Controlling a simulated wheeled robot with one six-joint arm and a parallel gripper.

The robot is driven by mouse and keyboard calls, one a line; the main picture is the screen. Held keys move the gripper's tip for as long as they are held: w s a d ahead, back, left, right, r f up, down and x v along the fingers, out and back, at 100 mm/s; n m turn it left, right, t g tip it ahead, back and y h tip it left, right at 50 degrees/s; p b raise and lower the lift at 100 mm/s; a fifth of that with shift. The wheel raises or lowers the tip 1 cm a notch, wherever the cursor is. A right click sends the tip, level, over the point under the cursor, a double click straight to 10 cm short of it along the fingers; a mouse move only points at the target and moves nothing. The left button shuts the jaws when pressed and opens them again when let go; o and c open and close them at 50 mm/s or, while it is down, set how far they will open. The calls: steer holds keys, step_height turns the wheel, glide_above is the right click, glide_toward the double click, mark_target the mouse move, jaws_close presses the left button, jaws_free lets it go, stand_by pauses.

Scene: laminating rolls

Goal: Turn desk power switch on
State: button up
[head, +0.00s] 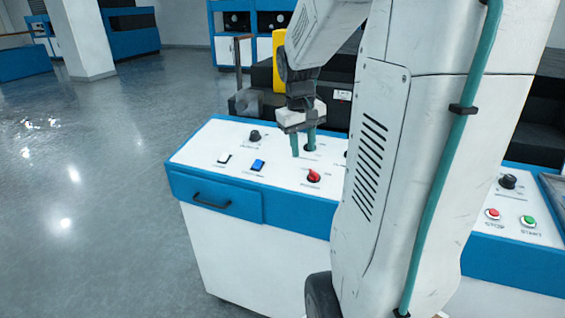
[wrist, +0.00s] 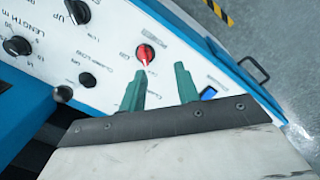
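The white-topped blue desk (head: 205,152) carries several controls. A red rotary knob (head: 314,176) with a pale pointer sits near its front edge; it also shows in the wrist view (wrist: 145,54), just beyond the fingertips. A blue rocker switch (head: 258,165) lies to its left, with a white rocker (head: 223,158) further left. I cannot read which control is labelled power. My gripper (head: 303,150) is above the panel, behind the red knob. In the wrist view its two teal fingers (wrist: 160,78) are apart with nothing between them.
Black knobs (head: 254,135) stand at the back of the panel. Red (head: 493,214) and green (head: 528,221) buttons sit on the right section, beyond my arm. A drawer handle (head: 212,201) sticks out in front. The floor to the left is clear.

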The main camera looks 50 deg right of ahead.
mark_target(314, 171)
steer(key=d+f, duration=0.1)
steer(key=d, duration=0.1)
steer(key=d+f, duration=0.1)
steer(key=d, duration=0.1)
steer(key=shift+s+f, duration=0.1)
steer(key=shift+f, duration=0.05)
steer(key=f, duration=0.7)
steer(key=shift+s+d, duration=0.2)
steer(key=shift+d, duration=0.1)
steer(key=shift+c, duration=0.3)
steer(key=c, duration=0.6)
